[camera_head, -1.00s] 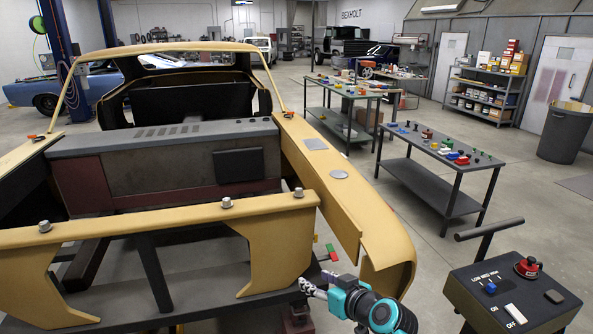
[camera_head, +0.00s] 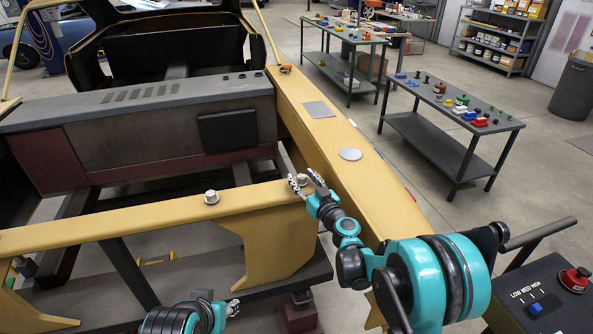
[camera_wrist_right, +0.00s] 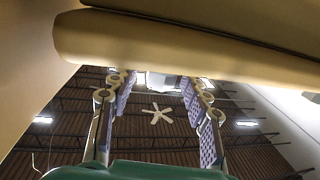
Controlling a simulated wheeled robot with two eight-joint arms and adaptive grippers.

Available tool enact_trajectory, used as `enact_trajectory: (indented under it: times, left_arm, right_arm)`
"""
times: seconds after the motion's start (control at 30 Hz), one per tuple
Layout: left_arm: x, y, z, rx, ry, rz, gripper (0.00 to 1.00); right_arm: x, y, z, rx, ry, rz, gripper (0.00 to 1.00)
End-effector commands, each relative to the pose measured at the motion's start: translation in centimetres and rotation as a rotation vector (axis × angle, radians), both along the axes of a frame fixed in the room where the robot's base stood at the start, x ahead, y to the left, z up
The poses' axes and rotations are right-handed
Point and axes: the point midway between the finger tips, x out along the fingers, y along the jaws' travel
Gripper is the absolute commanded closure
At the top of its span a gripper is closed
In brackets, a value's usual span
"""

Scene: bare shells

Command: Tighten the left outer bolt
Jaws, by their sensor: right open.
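A tan crossbar (camera_head: 150,222) runs across the front of the car shell. A silver bolt (camera_head: 211,198) stands on its middle part, and another bolt (camera_head: 302,180) stands near its right end. No bolt shows on the part of the bar at the left picture edge. My right gripper (camera_head: 304,177) is open, with its fingers beside the right-end bolt; contact cannot be told. In the right wrist view the spread fingers (camera_wrist_right: 158,88) point up towards a tan body edge, and no bolt can be made out. My left gripper (camera_head: 234,307) is low, below the crossbar, its fingers too small to judge.
The tan fender (camera_head: 345,165) runs close along the right of my right gripper. The dark engine-bay box (camera_head: 150,130) lies behind the crossbar. A control stand (camera_head: 545,300) with a red button is at lower right. Work tables (camera_head: 425,140) stand beyond the fender.

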Motion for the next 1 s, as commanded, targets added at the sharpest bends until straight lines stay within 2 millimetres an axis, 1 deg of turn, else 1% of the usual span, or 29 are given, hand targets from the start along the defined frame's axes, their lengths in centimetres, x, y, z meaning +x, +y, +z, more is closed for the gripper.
enact_trajectory:
  times: [0.03, 0.1, 0.23, 0.4, 0.6, 0.63, 0.67, 0.7, 0.8, 1.0]
  left_arm:
    - [0.0, 0.0, -0.4, 0.000, 0.000, 0.000, 0.60]
    - [0.0, 0.0, -0.7, 0.000, 0.000, 0.000, 0.60]
    - [0.0, 0.0, -1.0, 0.000, 0.000, 0.000, 0.60]
    - [0.0, 0.0, -1.1, 0.000, 0.000, 0.000, 0.60]
    - [0.0, 0.0, -1.1, 0.000, 0.000, 0.000, 0.60]
    - [0.0, 0.0, -1.1, 0.000, 0.000, 0.000, 0.60]
    - [0.0, 0.0, -1.1, 0.000, 0.000, 0.000, 0.60]
    - [0.0, 0.0, -1.1, 0.000, 0.000, 0.000, 0.60]
    - [0.0, 0.0, -1.1, 0.000, 0.000, 0.000, 0.60]
    - [0.0, 0.0, -1.1, 0.000, 0.000, 0.000, 0.60]
  right_arm:
    - [0.8, 0.5, -0.2, 0.000, 0.000, 0.002, 0.53]
    - [1.8, 1.0, -0.2, 0.000, 0.000, 0.002, 0.53]
    - [3.2, 1.6, -0.1, 0.000, 0.000, 0.001, 0.53]
    - [3.9, 2.0, 0.0, 0.000, 0.000, 0.001, 0.53]
    - [3.9, 2.0, 0.0, 0.000, 0.000, 0.001, 0.53]
    - [3.9, 2.0, 0.0, 0.000, 0.000, 0.001, 0.58]
    - [3.9, 2.0, 0.0, 0.000, 0.001, 0.001, 0.66]
    - [3.9, 2.0, 0.0, 0.000, 0.001, 0.001, 0.76]
    - [3.9, 2.0, 0.0, 0.000, 0.001, 0.001, 1.00]
    - [3.9, 2.0, 0.0, 0.000, 0.001, 0.001, 1.00]
